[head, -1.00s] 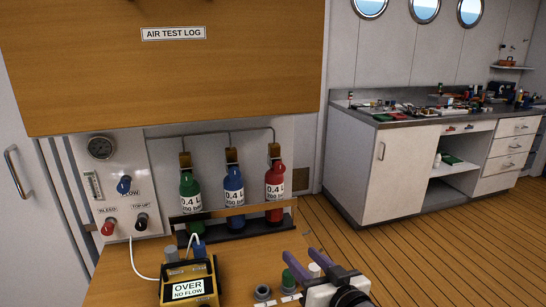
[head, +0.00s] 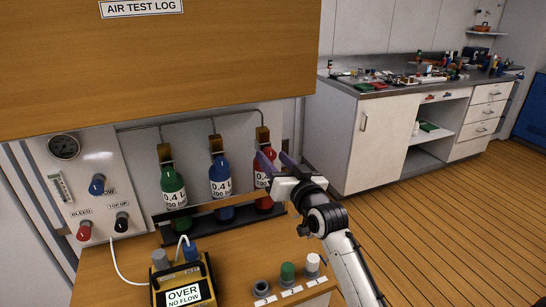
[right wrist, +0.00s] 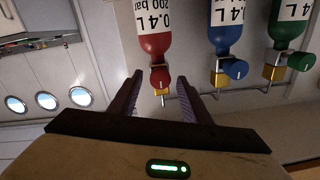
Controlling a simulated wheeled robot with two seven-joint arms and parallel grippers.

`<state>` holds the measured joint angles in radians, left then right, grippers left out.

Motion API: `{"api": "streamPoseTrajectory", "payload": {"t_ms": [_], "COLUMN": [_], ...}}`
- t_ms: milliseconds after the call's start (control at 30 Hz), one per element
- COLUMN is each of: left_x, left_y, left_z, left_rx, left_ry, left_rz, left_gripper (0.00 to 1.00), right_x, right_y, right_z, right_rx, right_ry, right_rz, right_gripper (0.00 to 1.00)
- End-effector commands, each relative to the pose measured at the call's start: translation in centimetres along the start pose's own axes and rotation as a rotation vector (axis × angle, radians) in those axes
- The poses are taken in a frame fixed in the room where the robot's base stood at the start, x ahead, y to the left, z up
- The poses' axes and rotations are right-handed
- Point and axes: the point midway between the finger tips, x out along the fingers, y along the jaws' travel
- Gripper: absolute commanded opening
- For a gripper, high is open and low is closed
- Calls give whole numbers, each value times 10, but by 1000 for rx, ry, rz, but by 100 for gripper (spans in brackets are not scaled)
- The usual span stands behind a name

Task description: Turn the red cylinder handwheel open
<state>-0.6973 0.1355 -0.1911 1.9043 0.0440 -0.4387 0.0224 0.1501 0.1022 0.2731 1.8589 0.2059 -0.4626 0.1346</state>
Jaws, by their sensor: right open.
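The red cylinder (head: 262,178) stands at the right end of the rack, partly hidden behind my right gripper's fingers in the head view. My right gripper (head: 276,156) is open in front of its upper part. In the right wrist view the red cylinder (right wrist: 155,42) appears upside down, and its red handwheel (right wrist: 160,79) shows between the two purple fingers of the right gripper (right wrist: 159,82). There are gaps on both sides, and I cannot tell how deep the handwheel sits between the fingers. My left gripper is not in view.
A blue cylinder (head: 220,178) and a green cylinder (head: 173,185) stand left of the red one. A wooden cabinet (head: 210,65) overhangs above. A valve panel (head: 85,190) is at left. A yellow meter (head: 184,284) and small caps occupy the bench front.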

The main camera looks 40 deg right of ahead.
Motion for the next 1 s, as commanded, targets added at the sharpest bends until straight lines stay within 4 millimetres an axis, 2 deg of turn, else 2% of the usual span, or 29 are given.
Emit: {"api": "streamPoseTrajectory", "payload": {"t_ms": [100, 367, 400, 467, 633, 1000], "left_x": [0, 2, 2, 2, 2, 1], "left_y": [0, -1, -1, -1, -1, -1], "left_z": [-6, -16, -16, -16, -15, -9], "left_rx": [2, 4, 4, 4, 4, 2], "left_ry": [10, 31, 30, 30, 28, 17], "left_rz": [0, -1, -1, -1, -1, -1], "left_gripper": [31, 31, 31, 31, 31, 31], "right_x": [8, 9, 9, 9, 9, 9], "right_y": [0, 0, 0, 0, 0, 0], "right_z": [0, 0, 0, 0, 0, 0], "right_rx": [0, -1, -1, -1, -1, -63], "right_ry": [0, -1, -1, -1, -1, -3], "right_rz": [-1, -1, 0, 0, 0, 1], "right_gripper": [44, 44, 42, 32, 3, 3]}}
